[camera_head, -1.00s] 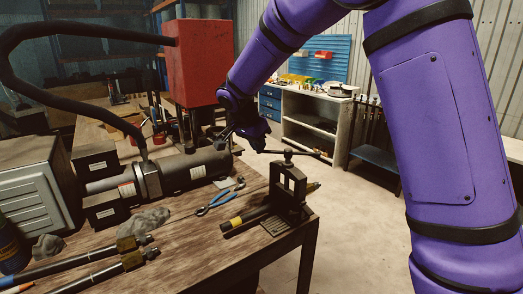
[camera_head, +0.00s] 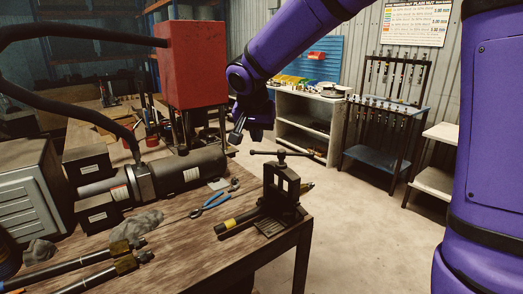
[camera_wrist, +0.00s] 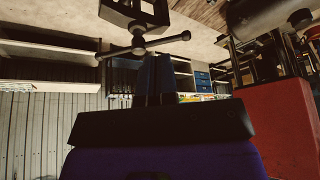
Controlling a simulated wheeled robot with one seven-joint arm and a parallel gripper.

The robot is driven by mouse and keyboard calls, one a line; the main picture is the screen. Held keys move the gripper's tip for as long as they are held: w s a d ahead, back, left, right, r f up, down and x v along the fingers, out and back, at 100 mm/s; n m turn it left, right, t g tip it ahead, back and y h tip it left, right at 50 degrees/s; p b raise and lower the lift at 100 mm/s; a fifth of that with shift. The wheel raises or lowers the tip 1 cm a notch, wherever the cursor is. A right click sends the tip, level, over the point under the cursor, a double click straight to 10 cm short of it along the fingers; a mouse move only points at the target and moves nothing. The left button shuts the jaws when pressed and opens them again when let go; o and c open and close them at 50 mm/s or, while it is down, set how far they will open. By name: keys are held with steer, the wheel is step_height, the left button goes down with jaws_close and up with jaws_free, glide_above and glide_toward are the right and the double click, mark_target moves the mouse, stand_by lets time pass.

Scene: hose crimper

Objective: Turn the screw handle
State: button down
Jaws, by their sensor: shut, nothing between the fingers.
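The screw handle (camera_head: 280,153) is a dark horizontal bar with round ends on top of a black vise-like clamp (camera_head: 282,190). The clamp stands upright at the near right corner of the wooden bench. My gripper (camera_head: 236,137) is up and to the left of the handle, apart from it, with its fingers shut and empty. In the wrist view the handle (camera_wrist: 165,42) crosses just beyond my shut fingertips (camera_wrist: 154,58). The clamp frame (camera_wrist: 133,12) shows there at the top edge, partly cut off.
A hose piece with a yellow band (camera_head: 238,220) lies at the clamp. Blue-handled pliers (camera_head: 210,205) lie on the bench (camera_head: 190,232). A large dark cylinder (camera_head: 188,172) and a red box (camera_head: 193,65) stand left of my gripper. Open floor lies right of the bench.

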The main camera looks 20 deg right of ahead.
mark_target(262, 153)
steer(key=shift+n, duration=0.5)
steer(key=x, duration=0.3)
steer(key=w+x, duration=0.1)
steer(key=x, duration=0.3)
steer(key=d+r+x, duration=0.1)
steer(key=x, duration=0.2)
steer(key=shift+w+f, duration=0.2)
steer(key=shift+w, duration=0.15)
steer(key=shift+w+d+r, duration=0.15)
steer(key=shift+w+d, duration=0.1)
steer(key=shift+w, duration=0.35)
steer(key=shift+w+m+h, duration=0.3)
steer(key=shift+w+m, duration=0.35)
steer(key=shift+m, duration=0.45)
steer(key=w+m, duration=0.1)
steer(key=m+g+h, duration=0.1)
steer(key=m, duration=0.1)
steer(key=shift+w+d, duration=0.35)
steer(key=shift+w+d+m, duration=0.2)
steer(key=shift+w+m, duration=0.05)
steer(key=shift+m, duration=0.45)
steer(key=shift+d+g+h, duration=0.15)
steer(key=shift+g+h, duration=0.15)
